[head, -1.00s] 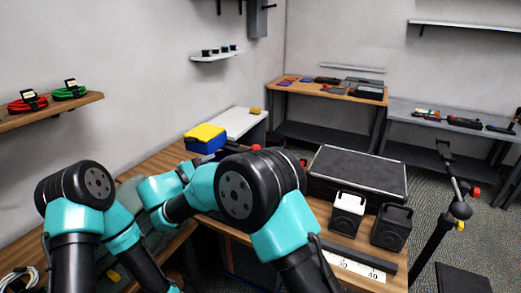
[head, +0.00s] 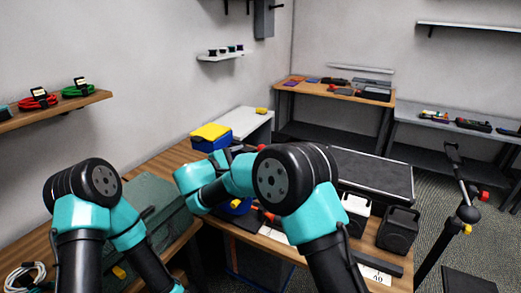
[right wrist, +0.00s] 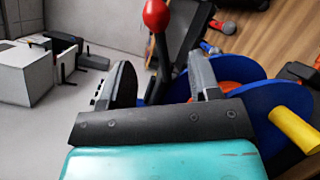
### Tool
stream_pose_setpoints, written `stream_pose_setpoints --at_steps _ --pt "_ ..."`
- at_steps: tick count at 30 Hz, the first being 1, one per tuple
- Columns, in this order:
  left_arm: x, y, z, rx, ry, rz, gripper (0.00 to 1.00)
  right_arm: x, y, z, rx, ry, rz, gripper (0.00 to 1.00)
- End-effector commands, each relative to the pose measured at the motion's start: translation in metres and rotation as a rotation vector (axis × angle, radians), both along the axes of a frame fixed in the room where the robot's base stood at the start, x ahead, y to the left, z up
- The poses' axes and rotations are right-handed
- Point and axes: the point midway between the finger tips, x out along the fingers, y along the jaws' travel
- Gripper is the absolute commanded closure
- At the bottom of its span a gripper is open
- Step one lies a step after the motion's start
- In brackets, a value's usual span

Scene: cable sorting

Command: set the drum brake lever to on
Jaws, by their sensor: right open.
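The drum brake lever (right wrist: 162,52), a dark shaft with a red ball knob (right wrist: 155,15), stands in the right wrist view. My right gripper (right wrist: 160,66) is open, one finger to each side of the lever's shaft; I cannot tell whether either finger touches it. The blue cable drum (right wrist: 265,98) with a yellow crank handle (right wrist: 295,128) is right of the gripper, partly hidden behind a finger. In the head view the drum (head: 238,207) is mostly hidden by my right arm. My left gripper is out of view.
A blue box with a yellow lid (head: 210,135) stands on the bench behind my right arm. A large black case (head: 372,175) and a dark speaker-like box (head: 397,228) are to the right. A green case (head: 155,205) lies to the left.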

Motion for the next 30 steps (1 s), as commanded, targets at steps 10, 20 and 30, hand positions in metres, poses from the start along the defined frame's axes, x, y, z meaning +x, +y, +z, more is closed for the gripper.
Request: stream_pose_setpoints --at_steps 10,20,30 --pt "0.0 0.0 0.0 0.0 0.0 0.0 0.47 0.037 -0.048 0.0 0.001 0.0 -0.003 0.43" --pt "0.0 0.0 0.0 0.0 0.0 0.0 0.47 0.055 -0.069 0.0 -0.001 0.001 0.0 0.43" --pt "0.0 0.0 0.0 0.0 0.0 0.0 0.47 0.056 -0.069 0.0 -0.001 0.001 0.0 0.51"
